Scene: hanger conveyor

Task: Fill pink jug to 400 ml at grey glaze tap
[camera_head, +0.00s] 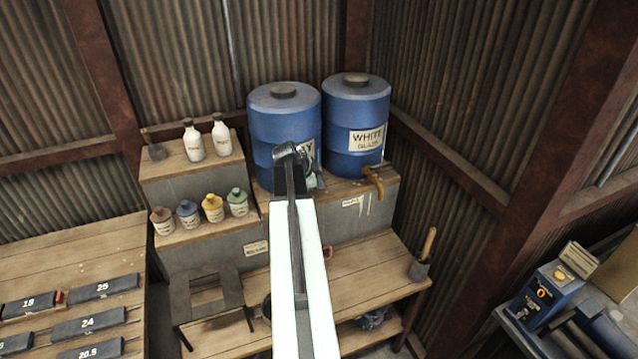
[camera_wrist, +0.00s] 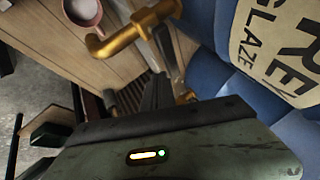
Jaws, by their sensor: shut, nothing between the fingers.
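The grey glaze drum (camera_head: 284,115) is the left blue drum; my arm covers part of its label. In the wrist view its label (camera_wrist: 275,45) shows large. Its brass tap (camera_wrist: 135,32) shows beside my gripper (camera_wrist: 158,80), whose dark fingers are shut and empty and look very near or against the tap. The pink jug (camera_wrist: 98,22) is at the top left of the wrist view, below the tap's spout, with a pale surface inside. Its level marks are not readable. In the head view, my arm hides most of the jug and the tap; my gripper (camera_head: 288,152) is in front of the drum.
The white glaze drum (camera_head: 355,115) with its tap (camera_head: 373,180) stands to the right. Bottles (camera_head: 207,138) and small coloured jars (camera_head: 212,207) stand on the left steps. A dark stand (camera_head: 208,295) and a pot with a wooden handle (camera_head: 420,268) are on the lower bench.

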